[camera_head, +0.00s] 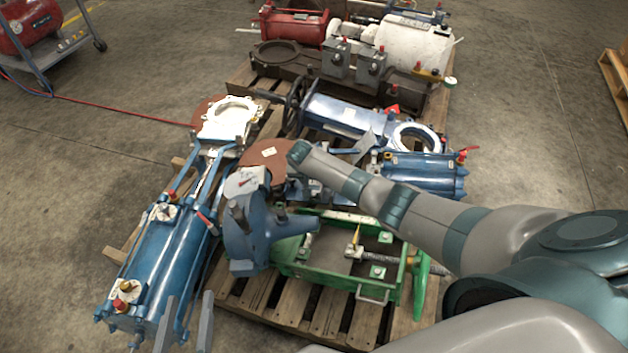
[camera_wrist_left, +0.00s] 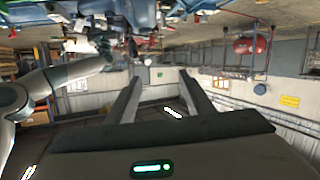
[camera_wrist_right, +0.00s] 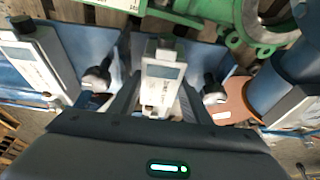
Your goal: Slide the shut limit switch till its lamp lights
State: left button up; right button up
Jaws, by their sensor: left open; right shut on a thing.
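In the right wrist view a pale box-shaped switch (camera_wrist_right: 163,72) with a dark window and a black cap sits between the fingers of my right gripper (camera_wrist_right: 160,96), which is shut on it. No lit lamp shows on its visible face. A similar pale box (camera_wrist_right: 30,62) stands to the left. Dark-stemmed, round-ended metal parts (camera_wrist_right: 97,78) flank the held switch. Blue plate (camera_wrist_right: 90,45) lies behind. In the head view my right arm hides the hand and the switch. My left gripper (camera_head: 188,322) is open and empty beside the blue cylinder (camera_head: 175,255), low in that view.
Wooden pallets (camera_head: 290,308) carry crowded valves and actuators, including a green frame (camera_head: 340,275) and a dark blue body (camera_head: 262,235). A red hose (camera_head: 110,110) crosses the floor from the compressor (camera_head: 30,25). The floor at left (camera_head: 60,180) is clear.

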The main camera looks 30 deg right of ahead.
jog(key=shift+w+d+r, duration=0.15)
jog(key=shift+d+r, duration=0.05)
jog(key=shift+d, duration=0.15)
jog(key=o, duration=1.5)
jog(key=shift+c, duration=0.2)
jog(key=shift+a+f, duration=0.1)
jog(key=shift+f, duration=0.05)
jog(key=shift+a, duration=0.1)
jog(key=shift+a, duration=0.1)
jog(key=shift+s+a+r, duration=0.1)
jog(key=shift+s+r, duration=0.1)
jog(key=shift+r, duration=0.1)
jog(key=p+v, duration=0.3)
jog(key=v, duration=0.5)
jog(key=shift+p, duration=0.3)
pick_arm(q)
jog(key=s+a+f+g+y+p, duration=0.2)
jog(key=s+a+f+g+y, duration=0.1)
jog(key=s+a+f+g, duration=0.4)
notch_tip(320, 180, down, 2)
jog(key=shift+s+f+g+y, duration=0.2)
jog(key=shift+f+g+y, duration=0.1)
jog(key=shift+g, duration=0.3)
pick_arm(e)
jog(key=v, duration=0.8)
jog(key=shift+s+r, duration=0.1)
jog(key=shift+r, duration=0.2)
